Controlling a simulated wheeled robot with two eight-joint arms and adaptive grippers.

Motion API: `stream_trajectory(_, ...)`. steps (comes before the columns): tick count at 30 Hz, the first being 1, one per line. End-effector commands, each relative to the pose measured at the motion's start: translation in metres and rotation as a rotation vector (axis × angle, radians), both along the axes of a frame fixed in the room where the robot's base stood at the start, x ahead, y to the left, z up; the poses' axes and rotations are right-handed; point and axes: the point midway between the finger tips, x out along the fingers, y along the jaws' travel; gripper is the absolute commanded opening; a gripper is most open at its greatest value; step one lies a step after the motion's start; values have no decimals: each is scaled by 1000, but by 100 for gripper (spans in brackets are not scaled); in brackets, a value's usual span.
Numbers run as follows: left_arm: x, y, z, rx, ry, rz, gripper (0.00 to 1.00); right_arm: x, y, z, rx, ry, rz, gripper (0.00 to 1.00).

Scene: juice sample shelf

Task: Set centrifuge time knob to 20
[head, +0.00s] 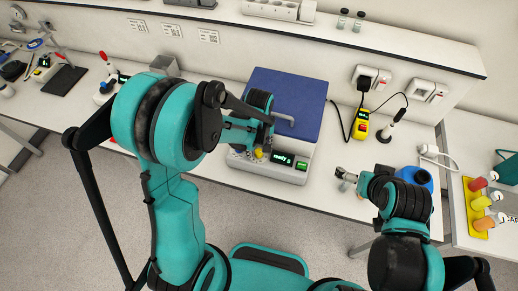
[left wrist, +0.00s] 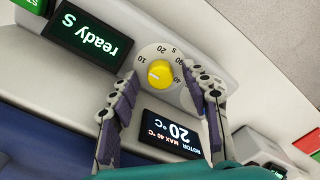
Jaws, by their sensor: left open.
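The centrifuge (head: 240,168) stands on the bench with its blue lid closed. Its yellow time knob (head: 259,153) is on the front panel. In the left wrist view the panel is upside down; the yellow knob (left wrist: 161,74) sits on a pale dial (left wrist: 150,51), its white mark towards the left, on the side of the 10. My left gripper (head: 256,145) is over the panel; in the left wrist view its open fingers (left wrist: 162,88) are on either side of the knob, with gaps. My right gripper (head: 344,177) is over the bench right of the centrifuge, too small to read.
A lit "ready" display (left wrist: 88,35) and a temperature display reading 20 °C (left wrist: 172,132) flank the knob. A yellow meter (head: 361,124) and a blue container (head: 417,177) stand right of the centrifuge. A shelf (head: 330,35) runs behind the bench.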

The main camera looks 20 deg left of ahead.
Motion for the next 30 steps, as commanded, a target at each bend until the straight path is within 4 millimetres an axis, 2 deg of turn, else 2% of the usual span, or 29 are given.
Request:
stream_trajectory(1,0,0,0,0,0,0,47,0,0,0,0,0,0,100)
stream_trajectory(6,0,0,0,0,0,0,2,0,0,0,0,0,0,100)
stream_trajectory(7,0,0,0,0,0,0,0,0,0,0,0,0,0,100)
stream_trajectory(20,0,0,-1,0,0,-63,0,0,0,-4,0,0,0,100)
stream_trajectory(30,0,0,-2,0,0,-317,0,0,0,-18,0,0,0,100)
